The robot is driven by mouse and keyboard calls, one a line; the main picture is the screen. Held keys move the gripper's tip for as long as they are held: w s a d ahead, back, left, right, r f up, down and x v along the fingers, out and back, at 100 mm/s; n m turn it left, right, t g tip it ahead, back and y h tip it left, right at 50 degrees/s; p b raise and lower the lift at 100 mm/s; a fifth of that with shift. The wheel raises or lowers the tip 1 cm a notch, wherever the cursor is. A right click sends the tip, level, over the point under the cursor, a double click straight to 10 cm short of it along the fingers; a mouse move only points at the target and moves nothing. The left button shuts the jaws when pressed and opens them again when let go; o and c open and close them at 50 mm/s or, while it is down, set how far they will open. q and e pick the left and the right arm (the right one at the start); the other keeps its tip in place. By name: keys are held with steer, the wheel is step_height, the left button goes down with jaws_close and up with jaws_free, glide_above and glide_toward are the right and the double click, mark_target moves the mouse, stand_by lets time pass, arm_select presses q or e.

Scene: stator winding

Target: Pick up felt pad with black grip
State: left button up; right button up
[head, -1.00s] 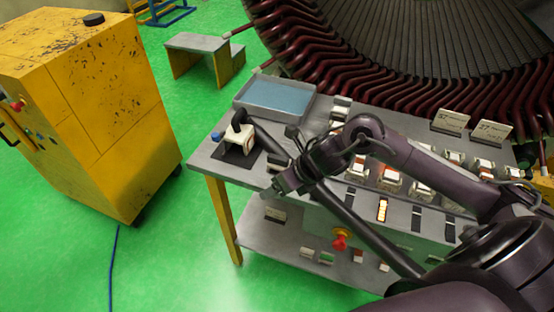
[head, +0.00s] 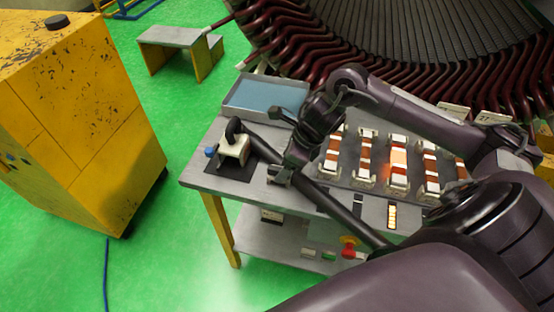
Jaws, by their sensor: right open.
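A white felt pad (head: 234,152) with a curved black grip (head: 233,129) stands on a dark mat (head: 215,156) at the left of the grey table. My right gripper (head: 281,165) is to the right of the pad, apart from it. It is open, though its fingers are dark and hard to make out. A small pale block (head: 278,173) shows by it, and I cannot tell whether they touch. My left gripper is not in view.
A blue-lined tray (head: 265,96) lies behind the pad. A long dark bar (head: 335,210) slants across the table front. A row of white holders with orange-brown pieces (head: 398,160) stands at the right.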

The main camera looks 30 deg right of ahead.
mark_target(278, 171)
steer(key=shift+p+x, duration=0.6)
steer(key=shift+x, duration=0.25)
steer(key=x, duration=0.2)
steer(key=shift+w+a+f+p, duration=0.2)
steer(key=shift+w+f+p, duration=0.1)
steer(key=shift+p, duration=0.1)
steer(key=shift+w+f, duration=0.1)
steer(key=shift+f, duration=0.4)
steer(key=c, duration=1.1)
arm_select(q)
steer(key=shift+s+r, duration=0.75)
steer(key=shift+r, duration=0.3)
